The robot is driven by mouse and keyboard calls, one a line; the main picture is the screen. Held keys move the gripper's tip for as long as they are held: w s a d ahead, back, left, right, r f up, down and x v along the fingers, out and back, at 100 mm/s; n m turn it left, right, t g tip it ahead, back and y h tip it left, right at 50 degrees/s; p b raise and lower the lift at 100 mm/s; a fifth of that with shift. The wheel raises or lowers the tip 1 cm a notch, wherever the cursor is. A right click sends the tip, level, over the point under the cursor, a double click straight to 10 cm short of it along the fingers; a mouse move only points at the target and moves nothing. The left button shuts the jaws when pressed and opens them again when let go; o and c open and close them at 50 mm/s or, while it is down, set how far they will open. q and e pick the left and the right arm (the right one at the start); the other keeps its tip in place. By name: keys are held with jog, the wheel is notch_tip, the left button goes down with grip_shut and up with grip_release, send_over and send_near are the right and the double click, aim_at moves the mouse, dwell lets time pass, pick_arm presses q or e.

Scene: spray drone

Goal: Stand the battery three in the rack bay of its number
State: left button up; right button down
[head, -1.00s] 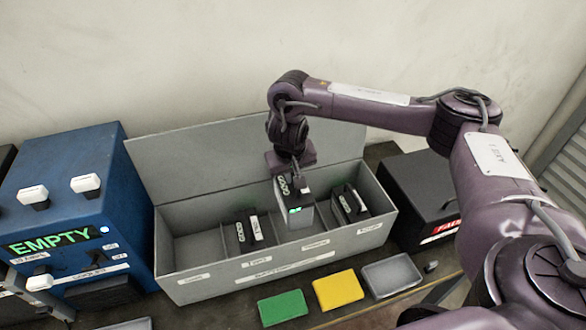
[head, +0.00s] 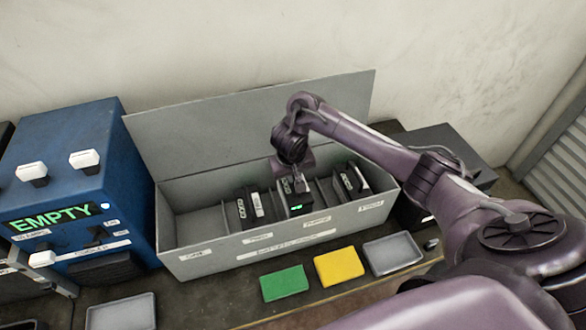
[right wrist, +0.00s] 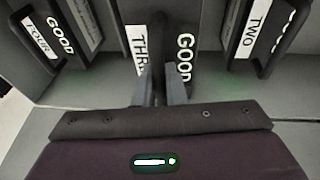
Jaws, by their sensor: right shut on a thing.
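Battery three (head: 293,203) is a dark block with a green light, upright inside the third bay from the left of the grey rack (head: 208,261). Its white label shows "THR" and "GOOD" in the right wrist view (right wrist: 185,62). My right gripper (head: 298,181) is shut on its top; the fingers (right wrist: 160,88) hide part of the label. I cannot tell whether its base rests on the bay floor. Battery two (head: 250,206) stands left of it and battery four (head: 353,180) right of it. My left gripper is not in view.
The leftmost bay is empty. The rack's raised lid (head: 250,120) stands behind. A blue "EMPTY" machine (head: 60,180) is at left, a black box (head: 445,150) at right. Green (head: 284,283) and yellow (head: 338,266) blocks and a grey tray (head: 392,251) lie in front.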

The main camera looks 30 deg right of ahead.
aim_at(293, 185)
jog(key=shift+w+d+f+b, duration=0.1)
jog(key=shift+f+b, duration=0.5)
jog(key=shift+f, duration=0.1)
notch_tip(293, 185, down, 3)
jog(key=shift+r+b, duration=0.1)
jog(key=shift+b, duration=0.4)
jog(key=shift+f, duration=0.65)
jog(key=c, duration=1.8)
grip_release()
jog(key=shift+f, duration=0.25)
jog(key=shift+c, duration=0.2)
jog(key=shift+o, duration=1.7)
jog(key=shift+s+r, duration=0.1)
jog(key=shift+s, duration=0.15)
